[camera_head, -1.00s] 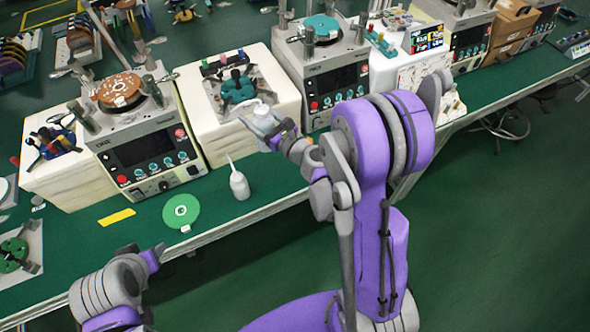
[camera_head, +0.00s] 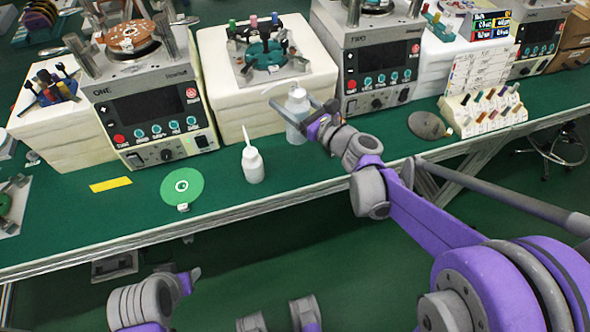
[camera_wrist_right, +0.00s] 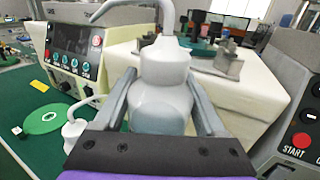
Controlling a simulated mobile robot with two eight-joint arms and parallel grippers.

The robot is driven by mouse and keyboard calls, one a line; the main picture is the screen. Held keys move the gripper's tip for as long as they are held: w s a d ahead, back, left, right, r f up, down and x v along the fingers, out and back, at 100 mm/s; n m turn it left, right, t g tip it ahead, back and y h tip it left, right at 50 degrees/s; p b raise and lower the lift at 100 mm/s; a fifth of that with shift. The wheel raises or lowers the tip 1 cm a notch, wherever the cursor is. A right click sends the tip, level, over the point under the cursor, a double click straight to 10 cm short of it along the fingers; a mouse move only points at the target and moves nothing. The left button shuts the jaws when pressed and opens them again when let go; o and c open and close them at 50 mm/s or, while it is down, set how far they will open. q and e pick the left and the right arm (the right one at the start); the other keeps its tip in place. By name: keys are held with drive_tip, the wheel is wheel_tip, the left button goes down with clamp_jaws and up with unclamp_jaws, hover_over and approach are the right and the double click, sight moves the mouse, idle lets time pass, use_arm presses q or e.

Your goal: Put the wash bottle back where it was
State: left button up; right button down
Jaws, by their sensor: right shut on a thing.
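The wash bottle (camera_head: 296,112) is whitish and translucent with a bent spout, and stands about upright. My right gripper (camera_head: 312,116) is shut around its body; in the right wrist view the wash bottle (camera_wrist_right: 160,95) sits between the two fingers. In the head view it is in front of the white foam block (camera_head: 225,105), near the green bench top. I cannot tell whether its base touches the bench; the gripper hides part of it. My left arm (camera_head: 145,302) shows at the lower left, away from the bench objects; its jaws are not clear.
A green disc (camera_head: 182,187) and yellow strip (camera_head: 110,184) lie further left. Lapping machines (camera_head: 155,100) (camera_head: 375,60) flank the foam block. A grey round pad (camera_head: 428,124) lies to the right.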

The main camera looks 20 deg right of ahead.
drive_tip(key=shift+s+a+y+b, duration=0.1)
drive_tip(key=shift+a+y+b, duration=0.2)
drive_tip(key=shift+b, duration=0.3)
use_arm(q)
wheel_tip(320, 180, down, 6)
drive_tip(key=b, duration=0.3)
drive_tip(key=shift+r, duration=0.1)
use_arm(e)
wheel_tip(320, 180, down, 10)
drive_tip(key=shift+r, duration=0.2)
drive_tip(key=shift+f, duration=0.1)
drive_tip(key=shift+f, duration=0.15)
unclamp_jaws()
use_arm(q)
drive_tip(key=shift+f, duration=0.2)
drive_tip(key=shift+r, duration=0.1)
